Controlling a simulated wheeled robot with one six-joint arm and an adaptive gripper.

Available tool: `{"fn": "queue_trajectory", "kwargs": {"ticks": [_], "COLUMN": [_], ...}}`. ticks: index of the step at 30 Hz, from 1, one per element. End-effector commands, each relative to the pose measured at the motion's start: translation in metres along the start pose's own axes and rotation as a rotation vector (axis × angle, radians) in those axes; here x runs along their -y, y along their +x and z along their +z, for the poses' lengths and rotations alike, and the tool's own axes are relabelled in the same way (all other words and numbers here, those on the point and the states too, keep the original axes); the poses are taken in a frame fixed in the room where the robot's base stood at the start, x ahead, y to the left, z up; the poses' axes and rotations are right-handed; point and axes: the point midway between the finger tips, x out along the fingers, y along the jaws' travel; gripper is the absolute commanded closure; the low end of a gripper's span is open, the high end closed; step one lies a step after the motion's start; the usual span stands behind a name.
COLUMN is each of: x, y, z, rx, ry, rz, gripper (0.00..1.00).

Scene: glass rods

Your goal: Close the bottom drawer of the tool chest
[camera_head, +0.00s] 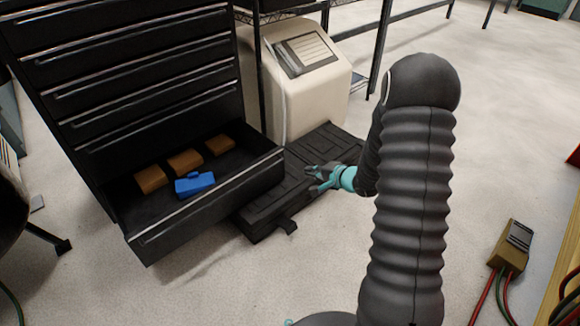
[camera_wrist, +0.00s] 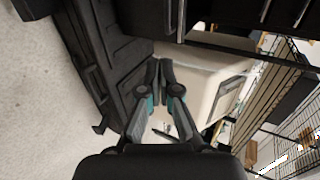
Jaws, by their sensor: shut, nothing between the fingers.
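The black tool chest (camera_head: 130,62) stands at the left in the head view. Its bottom drawer (camera_head: 215,198) is pulled out and holds several brown blocks (camera_head: 186,161) and a blue box (camera_head: 194,184). The other drawers look shut. My gripper (camera_head: 310,178) is to the right of the open drawer's front, apart from it, above a black case on the floor. The fingers are together and empty, also in the wrist view (camera_wrist: 159,72). Part of the chest (camera_wrist: 168,20) shows at the top of the wrist view.
The black case (camera_head: 270,218) lies on the floor just right of the drawer. A cream machine (camera_head: 295,95) stands behind it under a wire rack. A brown box with cables (camera_head: 510,246) is at the lower right. The floor in front of the drawer is clear.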

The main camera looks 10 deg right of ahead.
Motion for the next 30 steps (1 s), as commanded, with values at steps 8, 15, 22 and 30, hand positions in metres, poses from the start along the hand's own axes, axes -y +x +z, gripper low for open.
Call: {"fn": "queue_trajectory", "kwargs": {"ticks": [8, 15, 22, 30], "x": [-0.003, -0.002, 0.004, 0.010], "y": [0.035, 0.080, 0.117, 0.137], "z": [0.002, 0.002, 0.002, 0.001], "rx": [0.006, 0.006, 0.005, 0.004], "ry": [0.005, 0.002, 0.001, 0.003], "rz": [-0.002, -0.002, -0.003, -0.002], "gripper": [1.00, 1.00, 1.00, 1.00]}}
